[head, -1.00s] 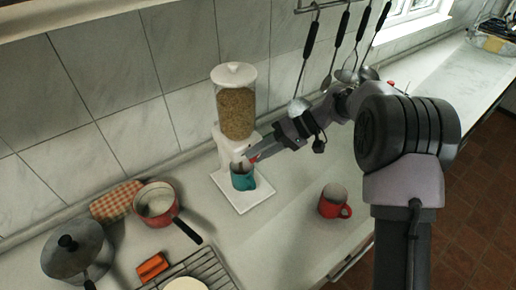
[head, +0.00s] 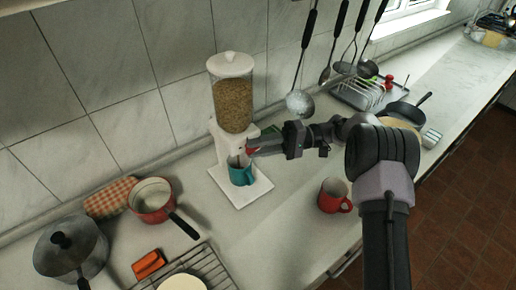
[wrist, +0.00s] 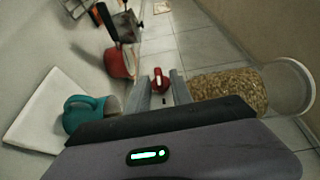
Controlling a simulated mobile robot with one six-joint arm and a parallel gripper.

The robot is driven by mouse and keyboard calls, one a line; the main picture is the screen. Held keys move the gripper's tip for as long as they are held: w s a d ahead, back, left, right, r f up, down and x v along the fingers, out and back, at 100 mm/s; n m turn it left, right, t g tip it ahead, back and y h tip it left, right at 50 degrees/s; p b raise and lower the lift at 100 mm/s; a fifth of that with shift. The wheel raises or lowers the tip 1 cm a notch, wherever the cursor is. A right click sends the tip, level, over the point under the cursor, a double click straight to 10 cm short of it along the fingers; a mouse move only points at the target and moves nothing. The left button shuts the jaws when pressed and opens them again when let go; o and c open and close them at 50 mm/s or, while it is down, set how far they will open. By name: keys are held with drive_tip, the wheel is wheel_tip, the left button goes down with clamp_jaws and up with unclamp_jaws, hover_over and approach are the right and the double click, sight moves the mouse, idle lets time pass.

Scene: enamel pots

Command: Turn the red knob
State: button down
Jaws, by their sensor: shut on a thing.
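The red knob (head: 253,149) is on the front of the white dispenser (head: 222,140), below its clear hopper of grain (head: 234,104). My gripper (wrist: 161,86) is shut on the red knob, which also shows between the fingertips in the wrist view (wrist: 160,80). In the head view my gripper (head: 255,147) reaches the knob from the right and hides part of it. A teal mug (head: 241,175) stands upright on the dispenser's white base, below the knob. It also shows at the left in the wrist view (wrist: 84,115).
A red mug (head: 332,197) stands on the counter to the right. A red pan (head: 151,204), a lidded pot (head: 70,250), an orange object (head: 148,264) and a wire rack (head: 205,262) are at left front. Utensils (head: 303,90) hang on the wall behind my arm.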

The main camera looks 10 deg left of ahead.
idle(0.4)
drive_tip(key=c, duration=1.5)
unclamp_jaws()
drive_tip(key=shift+a, duration=0.1)
